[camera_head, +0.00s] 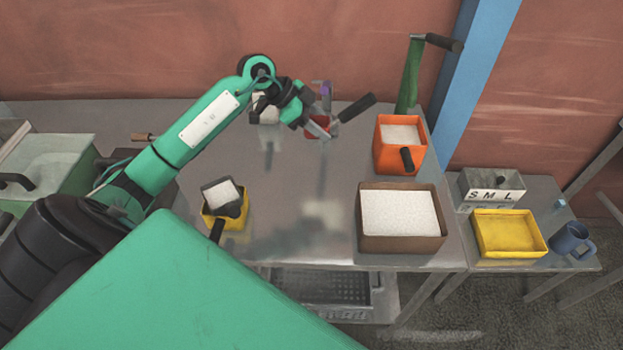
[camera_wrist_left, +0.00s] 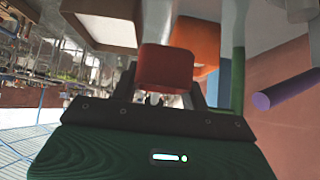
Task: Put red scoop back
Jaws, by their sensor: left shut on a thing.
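The red scoop (camera_head: 319,128) is at my left gripper (camera_head: 314,122), near the back of the metal table. A dark handle (camera_head: 357,107) sticks out to the right beside it; I cannot tell whether it is the scoop's own. In the left wrist view, the red block of the scoop (camera_wrist_left: 167,66) sits between the fingers of my left gripper (camera_wrist_left: 168,92), which is shut on it. The gripper and arm hide part of the scoop in the head view. My right gripper is not in view.
An orange box (camera_head: 384,158) and a brown tray (camera_head: 402,243) hold white powder. A yellow container (camera_head: 239,223) stands front left. A green crank post (camera_head: 411,75) rises at the back. The side table bears an S M L box (camera_head: 478,203), yellow tray (camera_head: 511,239) and blue mug (camera_head: 570,240). The table's middle is clear.

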